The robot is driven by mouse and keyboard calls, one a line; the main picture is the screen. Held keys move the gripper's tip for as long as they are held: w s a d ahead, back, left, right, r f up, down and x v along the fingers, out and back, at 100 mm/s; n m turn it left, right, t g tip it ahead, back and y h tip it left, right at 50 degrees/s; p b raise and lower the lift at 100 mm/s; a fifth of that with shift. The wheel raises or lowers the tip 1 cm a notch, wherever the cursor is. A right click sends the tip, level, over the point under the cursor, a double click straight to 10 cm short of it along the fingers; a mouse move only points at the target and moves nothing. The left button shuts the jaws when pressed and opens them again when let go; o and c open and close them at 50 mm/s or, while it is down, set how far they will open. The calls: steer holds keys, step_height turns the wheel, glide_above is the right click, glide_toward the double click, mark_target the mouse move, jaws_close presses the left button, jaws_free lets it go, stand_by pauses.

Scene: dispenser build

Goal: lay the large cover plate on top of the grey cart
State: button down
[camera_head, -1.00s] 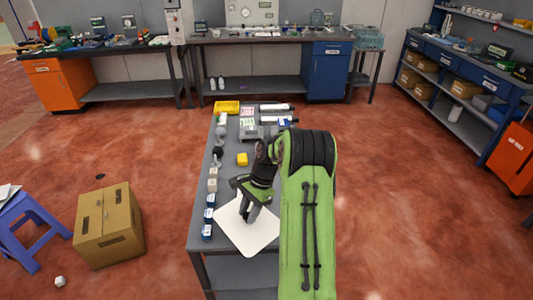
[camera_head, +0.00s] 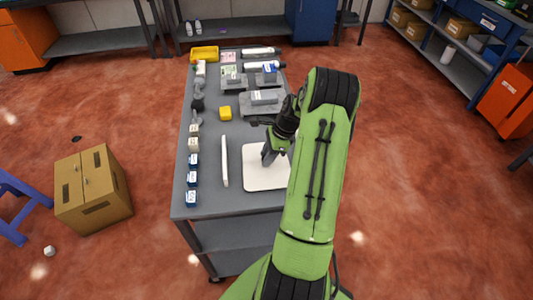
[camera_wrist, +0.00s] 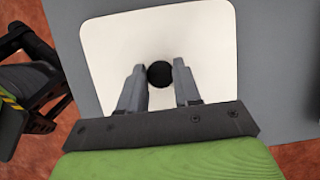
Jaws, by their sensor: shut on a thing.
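The large cover plate (camera_head: 259,181) is a white square with rounded corners. It is over the near part of the long grey cart (camera_head: 210,208), toward its right side. In the wrist view, the plate (camera_wrist: 110,45) has a round black knob (camera_wrist: 160,74) at its middle. My gripper (camera_head: 267,160) points down at the plate; its fingers (camera_wrist: 159,88) are on either side of the knob and shut on it. My arm hides the plate's right part and the cart's right edge. I cannot tell whether the plate touches the cart top or hangs just above it.
A white bar (camera_head: 224,161) lies left of the plate. Several small blue-and-white boxes (camera_head: 192,180) line the cart's left edge. A yellow block (camera_head: 225,113), grey parts (camera_head: 261,104) and a yellow tray (camera_head: 204,54) are farther back. A cardboard box (camera_head: 92,187) stands on the floor at left.

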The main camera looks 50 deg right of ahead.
steer(key=c, duration=0.8)
jaws_free()
steer(key=p+v, duration=0.2)
steer(key=v, duration=1)
steer(key=w+a+r+n+h, duration=0.1)
steer(key=w+a+r+n, duration=0.2)
steer(key=a+r+n, duration=0.6)
steer(key=s+a+r+n+h, duration=0.1)
steer(key=s+a+r+n, duration=0.15)
steer(key=a, duration=0.35)
steer(key=s+a+r+n+h, duration=0.1)
steer(key=s+a+r+n, duration=0.1)
steer(key=a+n, duration=0.35)
steer(key=s+a+r+n+h, duration=0.1)
steer(key=s+a+r, duration=0.15)
steer(key=a, duration=0.45)
steer(key=s+a+n+t, duration=0.1)
steer(key=s+n, duration=0.1)
steer(key=s, duration=0.1)
steer(key=s+a+n, duration=0.2)
steer(key=n, duration=0.1)
steer(key=s+a+n+t, duration=0.1)
steer(key=s+a+n, duration=0.1)
steer(key=s+n, duration=0.1)
steer(key=shift+s+a+f+t+y, duration=0.2)
steer(key=shift+s+f+t+y, duration=0.1)
steer(key=shift+s+y, duration=0.1)
